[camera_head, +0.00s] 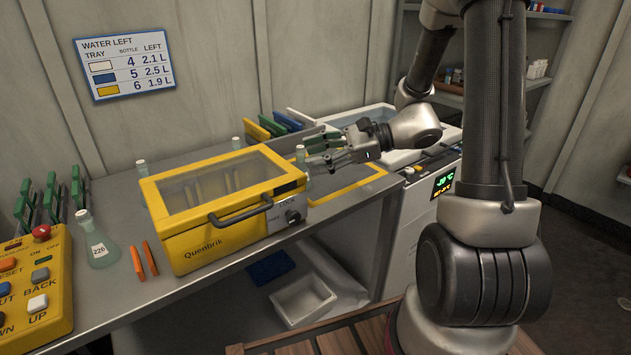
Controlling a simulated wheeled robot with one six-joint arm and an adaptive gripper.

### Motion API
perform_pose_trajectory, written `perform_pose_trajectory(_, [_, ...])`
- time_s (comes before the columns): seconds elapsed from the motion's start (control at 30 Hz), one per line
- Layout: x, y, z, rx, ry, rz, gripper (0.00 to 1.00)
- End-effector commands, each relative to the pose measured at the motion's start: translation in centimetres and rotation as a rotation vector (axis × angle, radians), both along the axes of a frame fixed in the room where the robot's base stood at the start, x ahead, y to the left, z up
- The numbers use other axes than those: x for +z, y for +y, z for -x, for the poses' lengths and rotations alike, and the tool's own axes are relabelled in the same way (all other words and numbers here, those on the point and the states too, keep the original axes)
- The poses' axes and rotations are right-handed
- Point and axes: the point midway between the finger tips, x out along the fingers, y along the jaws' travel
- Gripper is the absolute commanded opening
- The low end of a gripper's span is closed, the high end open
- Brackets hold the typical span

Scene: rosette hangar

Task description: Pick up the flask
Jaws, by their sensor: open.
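A conical glass flask (101,248) with a white stopper and a label reading 226 stands upright on the grey bench at the left, between the yellow control box and the yellow QuenBrik case. My gripper (318,154) is open, over the bench right of the case and far from this flask. Its fingers point left, close to a small white-capped bottle (300,155) behind the case's right end. I cannot tell whether they touch it.
The lidded yellow case (200,244) stands mid-bench. Two orange pieces (143,260) lie beside the flask. The button box (37,290) and green clamps (50,192) are at far left. A yellow-outlined area (345,184) lies at right.

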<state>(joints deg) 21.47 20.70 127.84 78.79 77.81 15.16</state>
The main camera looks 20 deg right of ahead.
Motion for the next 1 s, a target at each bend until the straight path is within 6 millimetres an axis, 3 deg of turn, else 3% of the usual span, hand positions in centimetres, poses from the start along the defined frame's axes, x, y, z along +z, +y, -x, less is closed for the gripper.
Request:
perform_pose_trajectory(0.3, [-2.8, -3.0, -6.4, -0.254, 0.108, -0.23, 0.51])
perform_pose_trajectory(0.53, [-4.5, -5.0, -9.5, -0.384, 0.149, -0.339, 0.51])
perform_pose_trajectory(1.0, [-5.7, -0.1, -13.1, -0.39, 0.151, -0.346, 0.51])
